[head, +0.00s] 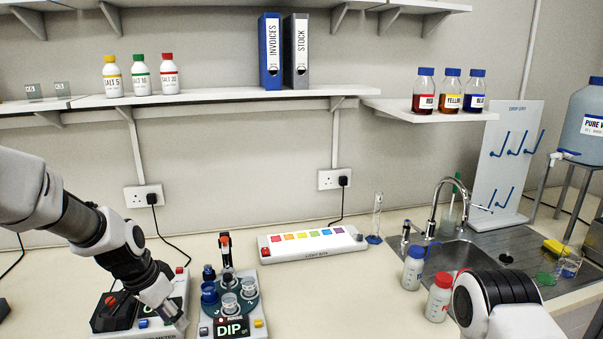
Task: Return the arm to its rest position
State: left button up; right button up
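My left arm comes in from the left, and its gripper (170,314) points down over the front of the meter (155,330) at the left of the bench. The gripper is small and partly merged with the meter behind it, so I cannot tell whether its fingers are open or shut, or whether they touch the meter. My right arm shows only as a black and white link at the lower right, in front of the sink. Its gripper is outside the picture.
The DIP device (232,328) with round cups stands just right of my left gripper. The light box (312,243) lies behind it. White bottles with a blue cap (413,270) and a red cap (439,298) stand beside my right arm. The middle front bench is clear.

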pick_arm(q)
jog(key=s+d+f+g+y+b, duration=0.1)
jog(key=s+f+g+b, duration=0.15)
jog(key=s+f, duration=0.85)
jog(key=s+f+g+b, duration=0.25)
jog(key=s+f, duration=0.45)
jog(key=f, duration=0.8)
jog(key=s+f+n+b, duration=0.1)
jog(key=s+f, duration=0.2)
jog(key=s, duration=0.4)
jog(key=s+f+n+y, duration=0.1)
jog(key=s+f, duration=0.3)
jog(key=s, duration=0.2)
jog(key=s+f+n+b, duration=0.1)
jog(key=s+f+n, duration=0.15)
jog(key=s, duration=0.45)
jog(key=w+n+t, duration=0.1)
jog(key=w, duration=0.1)
jog(key=w+n+t, duration=0.1)
jog(key=w, duration=0.1)
jog(key=shift+w+a+t+p, duration=0.1)
jog(key=shift+w+t+p, duration=0.25)
jog(key=shift+t+p, duration=0.05)
pick_arm(e)
notch_tip(320, 180, down, 6)
jog(key=shift+s+f, duration=0.2)
jog(key=shift+s, duration=0.1)
